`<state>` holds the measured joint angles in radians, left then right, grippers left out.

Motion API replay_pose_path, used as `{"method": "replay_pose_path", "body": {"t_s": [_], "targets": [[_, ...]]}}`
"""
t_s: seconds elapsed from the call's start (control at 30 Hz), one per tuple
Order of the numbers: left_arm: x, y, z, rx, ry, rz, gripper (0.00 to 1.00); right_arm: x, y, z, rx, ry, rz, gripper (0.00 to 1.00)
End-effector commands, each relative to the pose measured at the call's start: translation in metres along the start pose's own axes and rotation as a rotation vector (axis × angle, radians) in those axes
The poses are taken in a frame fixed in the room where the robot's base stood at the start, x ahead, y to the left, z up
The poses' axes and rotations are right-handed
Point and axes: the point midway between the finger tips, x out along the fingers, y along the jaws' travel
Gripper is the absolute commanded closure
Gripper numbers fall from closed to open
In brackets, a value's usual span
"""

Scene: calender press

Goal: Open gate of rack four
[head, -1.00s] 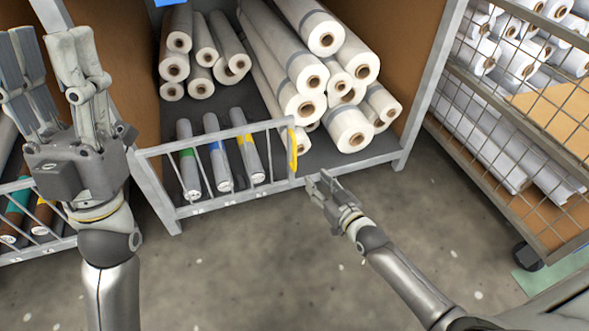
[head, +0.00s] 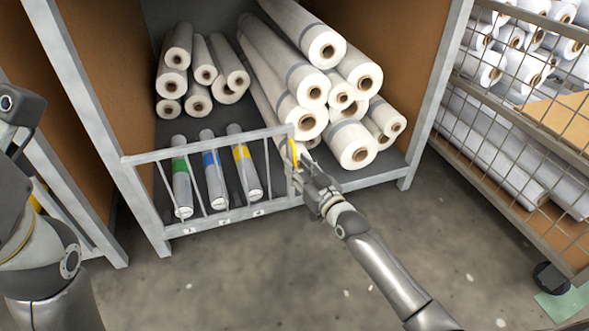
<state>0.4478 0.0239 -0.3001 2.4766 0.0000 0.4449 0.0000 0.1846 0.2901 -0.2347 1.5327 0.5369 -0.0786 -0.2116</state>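A grey barred gate (head: 207,146) stands across the left part of a rack's front, upright and in line with the rack's front edge. A yellow strip (head: 292,152) is on its right end post. My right gripper (head: 301,172) is at that post, just below and partly over the strip. Its fingers overlap the post, so I cannot see whether they close on it. My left gripper is cut off by the left edge. Only its dark body (head: 14,198) and wrist show there, and its fingertips are out of view.
Behind the gate lie rolls with green (head: 181,178), blue (head: 213,168) and yellow (head: 244,163) bands. Several white rolls (head: 312,90) are stacked inside, right of the gate. A wire-mesh cart (head: 515,150) with rolls stands at the right. The floor (head: 260,285) in front is clear.

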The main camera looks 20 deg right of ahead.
Motion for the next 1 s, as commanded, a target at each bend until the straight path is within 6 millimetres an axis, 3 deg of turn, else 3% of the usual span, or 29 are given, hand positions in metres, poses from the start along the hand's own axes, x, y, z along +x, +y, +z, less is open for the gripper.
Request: {"method": "replay_pose_path", "body": {"t_s": [0.23, 0.6, 0.87, 1.0], "targets": [[0.005, 0.004, -0.010, 0.005, 0.036, 0.014, 0.60, 0.021, 0.000, 0.001, 0.000, 0.000, 0.000, 0.66], [0.007, 0.004, -0.011, 0.006, 0.041, 0.016, 0.60, 0.025, 0.000, 0.000, 0.000, -0.001, 0.000, 0.66], [0.007, 0.004, -0.011, 0.005, 0.041, 0.016, 0.60, 0.025, 0.000, 0.000, 0.000, 0.000, 0.001, 1.00], [0.007, 0.004, -0.011, 0.005, 0.041, 0.016, 0.60, 0.024, 0.000, 0.000, 0.000, -0.001, 0.001, 1.00]]}}
